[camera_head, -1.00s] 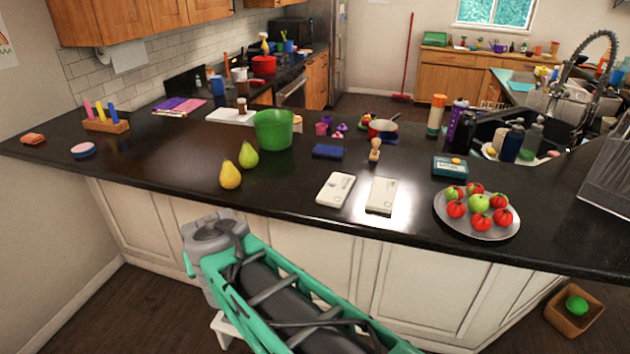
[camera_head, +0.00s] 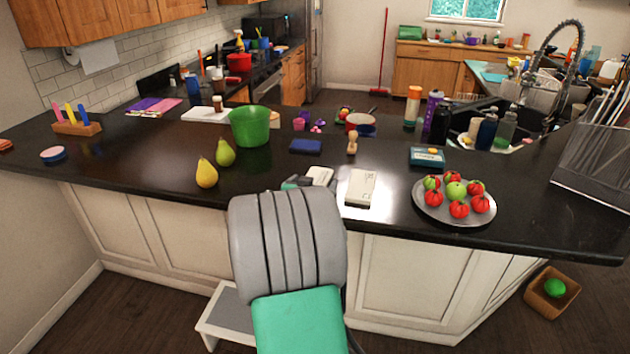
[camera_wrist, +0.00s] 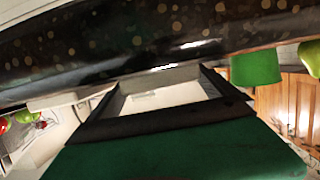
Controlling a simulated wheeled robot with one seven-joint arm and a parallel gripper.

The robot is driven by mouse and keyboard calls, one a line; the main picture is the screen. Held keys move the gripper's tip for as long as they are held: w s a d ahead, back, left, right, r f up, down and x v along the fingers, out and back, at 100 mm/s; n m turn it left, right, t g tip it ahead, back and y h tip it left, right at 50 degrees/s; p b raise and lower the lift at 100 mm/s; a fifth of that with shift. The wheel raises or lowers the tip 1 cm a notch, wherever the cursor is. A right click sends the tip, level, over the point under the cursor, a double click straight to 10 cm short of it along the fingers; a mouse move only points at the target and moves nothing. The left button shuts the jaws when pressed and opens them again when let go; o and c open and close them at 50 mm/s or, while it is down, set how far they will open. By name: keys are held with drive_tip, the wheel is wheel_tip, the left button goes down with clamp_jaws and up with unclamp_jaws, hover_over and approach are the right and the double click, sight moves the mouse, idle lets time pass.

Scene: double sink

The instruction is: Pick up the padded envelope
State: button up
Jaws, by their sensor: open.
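Two flat, pale, envelope-like packages lie on the dark counter. The left one (camera_head: 320,176) is partly hidden by my arm. The right one (camera_head: 361,187) lies beside it with small print on its face. I cannot tell for sure which is the padded envelope. My gripper (camera_wrist: 163,82) is open. In the head view only a small part of it shows beyond my grey wrist, at the left package's near-left side. In the wrist view a pale package (camera_wrist: 160,76) appears between the fingers; contact cannot be made out.
Two pears (camera_head: 206,172) and a green bucket (camera_head: 250,126) stand to the left. A dark blue item (camera_head: 306,146) and a wooden stamp (camera_head: 352,143) lie behind. A plate (camera_head: 420,205) of tomatoes and apples is to the right. The counter's front edge runs beneath my arm.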

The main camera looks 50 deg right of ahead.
drive_tip(key=shift+a, duration=0.1)
drive_tip(key=shift+c, duration=0.4)
drive_tip(key=c, duration=1.4)
drive_tip(key=shift+r, duration=0.15)
drive_tip(key=shift+c, duration=0.2)
